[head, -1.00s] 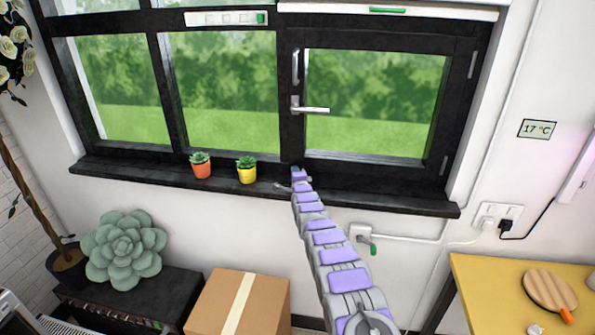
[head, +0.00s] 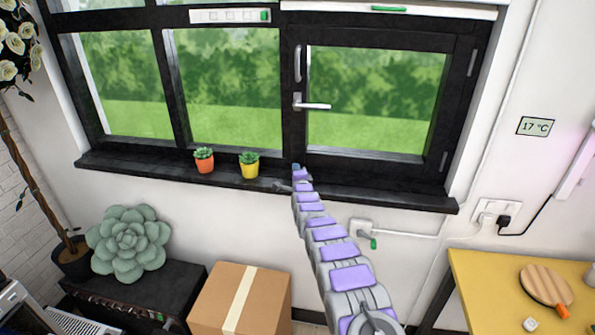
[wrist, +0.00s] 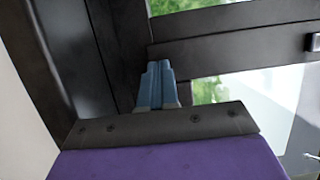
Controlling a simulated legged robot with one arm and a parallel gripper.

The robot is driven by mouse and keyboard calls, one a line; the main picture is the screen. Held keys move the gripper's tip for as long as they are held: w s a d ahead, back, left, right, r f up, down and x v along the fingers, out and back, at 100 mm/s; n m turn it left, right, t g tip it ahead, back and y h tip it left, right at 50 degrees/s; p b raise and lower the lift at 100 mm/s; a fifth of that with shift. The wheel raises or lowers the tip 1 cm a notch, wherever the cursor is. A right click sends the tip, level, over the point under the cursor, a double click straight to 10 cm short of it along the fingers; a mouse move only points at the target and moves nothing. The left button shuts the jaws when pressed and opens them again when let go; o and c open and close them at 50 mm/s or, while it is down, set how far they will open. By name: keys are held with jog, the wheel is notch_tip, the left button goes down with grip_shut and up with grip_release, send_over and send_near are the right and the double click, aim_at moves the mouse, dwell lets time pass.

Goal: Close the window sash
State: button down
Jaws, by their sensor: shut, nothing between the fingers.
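The window sash (head: 458,100) is the black-framed right-hand pane in the head view. Its lever handle (head: 313,105) sits on the left stile and points level to the right. The sash looks nearly flush with the frame; I cannot tell whether a small gap is left. My gripper (head: 297,172) is at the lower left corner of the sash, just above the sill. In the wrist view, its blue fingers (wrist: 156,84) are together and empty, in front of dark frame bars. Whether the fingertips touch the sash is unclear.
The black sill (head: 350,193) runs below the window. An orange pot (head: 204,165) and a yellow pot (head: 249,170) with succulents stand on it, left of my gripper. A cardboard box (head: 215,298) and a yellow table (head: 480,275) stand below. The sill right of my arm is clear.

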jog(key=shift+s+a+r, duration=0.1)
jog(key=shift+s+r, duration=0.2)
jog(key=shift+s, duration=0.25)
jog(key=shift+w+a+f, duration=0.1)
jog(key=shift+f, duration=0.45)
jog(key=shift+a+f, duration=0.15)
jog(key=shift+f, duration=0.15)
jog(key=s, duration=0.1)
jog(key=s+a, duration=0.1)
jog(key=shift+s+r, duration=0.15)
jog(key=shift+s, duration=0.25)
jog(key=s+d+r+n+g+h, duration=0.1)
jog(key=s+d+r+n+g, duration=0.15)
jog(key=s, duration=0.75)
jog(key=s+d+r+n+g, duration=0.2)
jog(key=s+d+n+g, duration=0.15)
jog(key=s, duration=0.75)
jog(key=s+d+r+n+g+h, duration=0.1)
jog(key=s+d+r+n+g, duration=0.2)
jog(key=s, duration=0.7)
jog(key=s+n+g+b, duration=0.1)
jog(key=s+n+g, duration=0.7)
jog(key=s, duration=3.7)
jog(key=d+g, duration=0.1)
jog(key=g, duration=0.1)
jog(key=shift+s+r+g, duration=0.25)
jog(key=shift+r+g, duration=0.05)
jog(key=shift+g, duration=0.1)
